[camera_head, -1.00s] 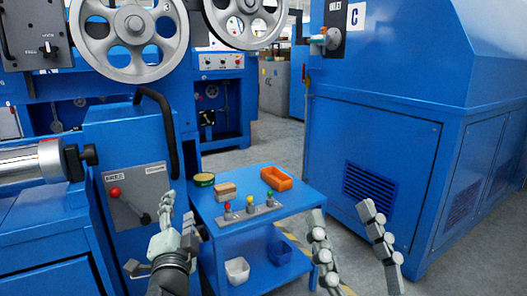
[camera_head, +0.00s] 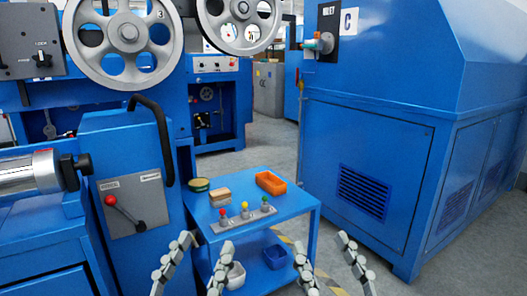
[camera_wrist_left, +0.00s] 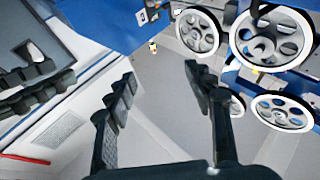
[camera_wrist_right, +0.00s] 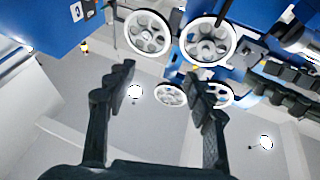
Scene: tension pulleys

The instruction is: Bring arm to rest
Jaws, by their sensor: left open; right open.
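My left gripper (camera_head: 201,266) is at the bottom of the head view, in front of the blue cart, with its fingers apart and nothing between them. In the left wrist view its two dark fingers (camera_wrist_left: 163,95) are spread and empty. My right gripper (camera_head: 324,258) is at the bottom right of the head view, to the right of the cart's front, also spread and empty. The right wrist view shows its open fingers (camera_wrist_right: 152,90) with nothing between them. Both grippers point upward and appear clear of the cart; exact distance cannot be told.
A lever panel (camera_head: 133,205) stands left. Large pulleys (camera_head: 125,35) hang above. A blue machine cabinet (camera_head: 370,150) fills the right. Grey floor lies between.

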